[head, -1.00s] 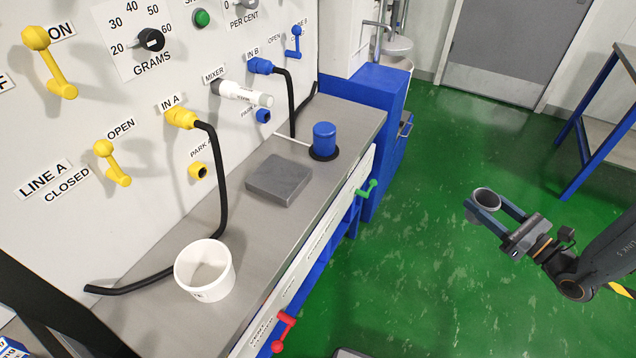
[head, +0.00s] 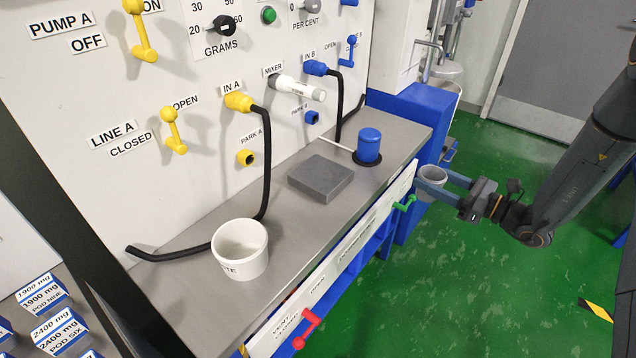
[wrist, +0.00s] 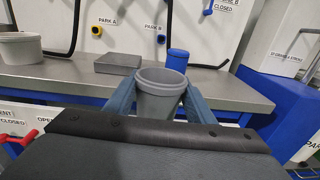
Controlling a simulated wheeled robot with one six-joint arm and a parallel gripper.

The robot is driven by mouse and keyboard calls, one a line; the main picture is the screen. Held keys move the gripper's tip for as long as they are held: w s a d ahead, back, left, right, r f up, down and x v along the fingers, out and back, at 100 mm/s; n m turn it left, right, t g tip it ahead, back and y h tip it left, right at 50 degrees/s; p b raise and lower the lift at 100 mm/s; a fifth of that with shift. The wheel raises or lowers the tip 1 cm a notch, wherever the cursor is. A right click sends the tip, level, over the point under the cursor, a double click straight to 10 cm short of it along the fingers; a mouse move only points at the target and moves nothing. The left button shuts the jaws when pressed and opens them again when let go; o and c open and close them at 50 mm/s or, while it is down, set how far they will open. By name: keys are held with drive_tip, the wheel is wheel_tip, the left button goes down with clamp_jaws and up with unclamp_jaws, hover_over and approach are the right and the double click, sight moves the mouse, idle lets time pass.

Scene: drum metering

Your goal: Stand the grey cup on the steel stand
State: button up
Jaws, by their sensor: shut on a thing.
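My gripper (head: 449,186) is shut on the grey cup (head: 432,177) and holds it upright in the air, off the bench's front edge. The wrist view shows the grey cup (wrist: 161,90) between my two blue-grey fingers (wrist: 158,100), its open mouth up. The steel stand is probably the square grey block (head: 321,178) lying flat on the bench; its top is bare. In the wrist view this block (wrist: 118,62) is beyond the cup and to its left. The cup is apart from it.
A blue cylinder (head: 368,146) on a black base stands right of the block. A white tub (head: 240,250) stands on the steel bench (head: 225,308) at left. A black hose (head: 267,165) runs along the panel. Green (head: 403,203) and red (head: 308,327) handles stick out in front.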

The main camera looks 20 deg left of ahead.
drive_tip(key=w+a+r+n+g+y+b, duration=0.1)
drive_tip(key=w+a+r+n+g+b, duration=0.2)
drive_tip(key=a, duration=0.5)
drive_tip(key=a+r+g+b, duration=0.1)
drive_tip(key=a+r+b, duration=0.25)
drive_tip(key=a, duration=0.45)
wheel_tip(320, 180, up, 5)
drive_tip(key=n+g+b, duration=0.2)
drive_tip(key=g+b, duration=0.2)
drive_tip(key=b, duration=0.2)
hover_over(321, 172)
drive_tip(key=shift+y, duration=0.4)
drive_tip(key=shift+s+f, duration=0.1)
drive_tip(key=shift+f, duration=4.65)
drive_tip(key=o, duration=1)
drive_tip(key=shift+o, duration=0.2)
